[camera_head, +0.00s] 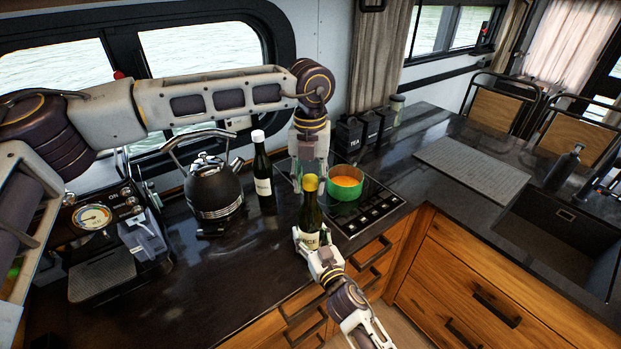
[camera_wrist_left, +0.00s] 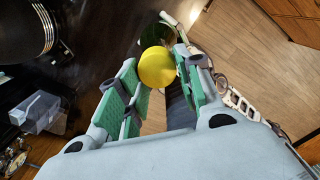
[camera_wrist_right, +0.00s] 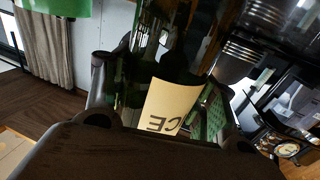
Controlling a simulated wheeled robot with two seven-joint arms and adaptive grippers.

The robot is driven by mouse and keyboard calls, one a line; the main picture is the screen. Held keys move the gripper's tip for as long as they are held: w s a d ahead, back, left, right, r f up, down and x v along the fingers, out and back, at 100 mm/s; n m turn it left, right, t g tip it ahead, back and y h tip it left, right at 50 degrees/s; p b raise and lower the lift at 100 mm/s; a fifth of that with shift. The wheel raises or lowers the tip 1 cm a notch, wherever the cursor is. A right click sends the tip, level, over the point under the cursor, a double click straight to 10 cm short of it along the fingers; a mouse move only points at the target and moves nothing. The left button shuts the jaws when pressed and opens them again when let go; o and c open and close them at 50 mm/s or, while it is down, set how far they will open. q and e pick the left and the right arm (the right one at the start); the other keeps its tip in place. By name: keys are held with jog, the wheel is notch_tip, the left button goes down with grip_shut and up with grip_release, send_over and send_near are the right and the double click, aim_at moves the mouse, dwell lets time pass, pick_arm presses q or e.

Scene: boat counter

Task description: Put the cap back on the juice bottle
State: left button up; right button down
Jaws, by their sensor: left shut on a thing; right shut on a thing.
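The juice bottle (camera_head: 309,218) is dark green with a cream label and stands upright at the counter's front edge. My right gripper (camera_head: 311,240) is shut around its lower body; the label (camera_wrist_right: 168,106) shows between its fingers in the right wrist view. The yellow cap (camera_head: 311,183) appears at the top of the bottle's neck. In the left wrist view the cap (camera_wrist_left: 157,67) sits between the green finger pads of my left gripper (camera_wrist_left: 155,75), which points down from above. Whether the cap touches or is seated on the neck cannot be told.
A second dark bottle with a white cap (camera_head: 263,178) stands left of the juice bottle. A black kettle (camera_head: 213,190) is further left. A green pot with orange contents (camera_head: 344,194) stands close on the right, on the hob (camera_head: 365,218). The front-left counter is clear.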

pick_arm(q)
jog(key=m, duration=0.4)
jog(key=shift+a+m, duration=0.2)
jog(key=shift+m, duration=0.2)
jog(key=m, duration=0.3)
jog(key=shift+w+a+m, duration=0.15)
jog(key=shift+w+m, duration=0.05)
jog(key=shift+m, duration=0.2)
jog(key=m, duration=0.4)
jog(key=shift+w, duration=0.15)
jog(key=m, duration=0.3)
jog(key=shift+w+a+m, duration=0.1)
jog(key=shift+w+m, duration=0.05)
jog(key=shift+m, duration=0.25)
jog(key=m, duration=0.4)
jog(key=shift+w+m, duration=0.25)
jog(key=shift+m, duration=0.05)
jog(key=m, duration=0.3)
jog(key=shift+w+m, duration=0.1)
jog(key=shift+m, duration=0.3)
jog(key=m, duration=0.3)
jog(key=shift+w+d+m, duration=0.15)
jog(key=shift+d+m, duration=0.1)
jog(key=shift+m, duration=0.15)
jog(key=m, duration=0.4)
jog(key=shift+d, duration=0.15)
jog(key=o, duration=0.7)
